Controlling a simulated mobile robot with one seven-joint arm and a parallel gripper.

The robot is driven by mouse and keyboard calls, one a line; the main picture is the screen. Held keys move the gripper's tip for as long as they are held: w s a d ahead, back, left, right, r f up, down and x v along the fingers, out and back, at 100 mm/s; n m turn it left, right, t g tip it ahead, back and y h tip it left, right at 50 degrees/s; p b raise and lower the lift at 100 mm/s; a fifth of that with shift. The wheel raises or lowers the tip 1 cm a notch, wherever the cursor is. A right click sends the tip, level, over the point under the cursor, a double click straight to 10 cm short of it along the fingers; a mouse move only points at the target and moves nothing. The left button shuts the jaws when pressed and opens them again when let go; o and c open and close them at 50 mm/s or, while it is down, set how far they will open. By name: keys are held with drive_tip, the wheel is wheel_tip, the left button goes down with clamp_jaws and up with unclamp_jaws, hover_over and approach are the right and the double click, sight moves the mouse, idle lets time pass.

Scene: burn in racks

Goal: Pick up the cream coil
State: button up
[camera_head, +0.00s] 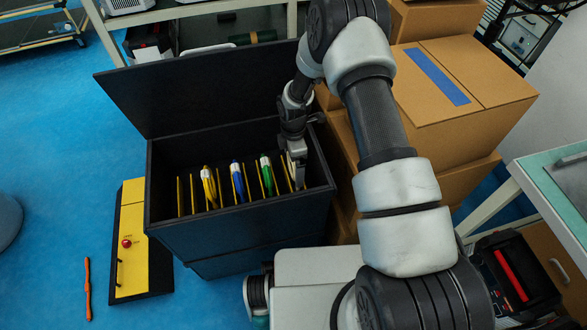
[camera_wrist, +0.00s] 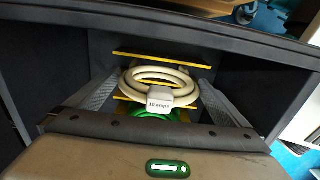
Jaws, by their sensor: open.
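The cream coil (camera_wrist: 187,92) is looped cable with a white tag, standing between yellow dividers inside the black bin (camera_head: 240,222). In the wrist view my gripper (camera_wrist: 159,97) is open, with one grey finger on each side of the coil. A gap shows between the coil and each finger, and I cannot tell whether either touches it. In the head view my gripper (camera_head: 296,176) reaches down into the right end of the bin and mostly hides the cream coil.
A green coil (camera_head: 266,176), a blue coil (camera_head: 237,182) and a yellow coil (camera_head: 209,187) stand in slots to the left. The bin's raised lid (camera_head: 200,85) is behind. Cardboard boxes (camera_head: 465,85) stack close on the right. A yellow panel (camera_head: 132,245) lies on the floor at left.

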drive_tip(key=shift+f, duration=0.1)
drive_tip(key=c, duration=0.9)
drive_tip(key=shift+c, duration=0.2)
wheel_tip(320, 180, up, 10)
drive_tip(key=shift+r+p, duration=0.1)
drive_tip(key=shift+p, duration=1.1)
